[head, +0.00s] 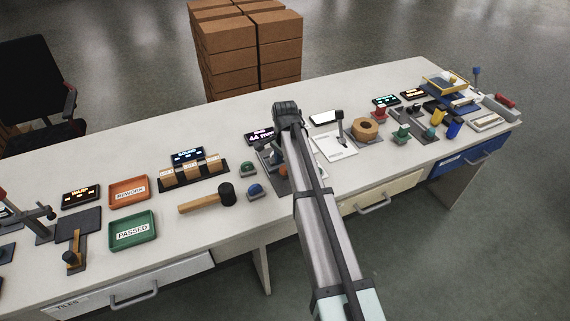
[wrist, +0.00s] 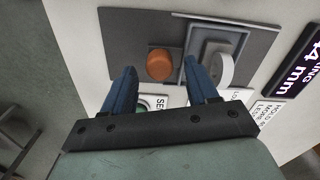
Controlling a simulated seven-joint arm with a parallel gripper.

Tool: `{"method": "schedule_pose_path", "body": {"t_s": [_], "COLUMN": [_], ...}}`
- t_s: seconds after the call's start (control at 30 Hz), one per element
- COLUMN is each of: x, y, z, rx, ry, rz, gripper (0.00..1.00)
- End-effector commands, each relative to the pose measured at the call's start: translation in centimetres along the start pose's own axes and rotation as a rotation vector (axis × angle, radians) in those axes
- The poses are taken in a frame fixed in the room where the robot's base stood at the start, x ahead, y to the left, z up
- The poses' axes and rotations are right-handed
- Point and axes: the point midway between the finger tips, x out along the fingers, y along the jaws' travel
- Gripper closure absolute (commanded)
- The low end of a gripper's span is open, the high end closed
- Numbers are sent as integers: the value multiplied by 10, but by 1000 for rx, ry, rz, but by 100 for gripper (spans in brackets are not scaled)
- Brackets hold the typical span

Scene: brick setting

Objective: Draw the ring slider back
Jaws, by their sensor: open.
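The station with the ring slider shows in the wrist view as a dark grey plate (wrist: 130,38). A grey framed block (wrist: 211,43) on it holds a pale, ring-like upright part (wrist: 225,69), seen nearly edge-on. An orange round knob (wrist: 160,63) sits left of this block. My gripper (wrist: 159,66) is open and empty, its blue fingers spread over the station. The knob shows between the fingertips, and the right finger overlaps the block's left edge. Contact cannot be told. In the head view my gripper (head: 287,112) and arm hide much of the station.
A lit display reading 44 mm (wrist: 300,62) and white printed labels (wrist: 272,109) flank the station.

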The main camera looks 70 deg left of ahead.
Motion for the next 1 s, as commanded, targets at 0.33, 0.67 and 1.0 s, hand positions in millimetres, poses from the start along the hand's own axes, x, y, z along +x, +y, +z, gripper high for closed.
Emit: {"method": "schedule_pose_path", "body": {"t_s": [0.33,0.67,1.0], "x": [5,5,5], "y": [0,0,0], "z": [0,0,0], "rx": [0,0,0], "ry": [0,0,0], "rz": [0,0,0], "gripper": [42,67,100]}}
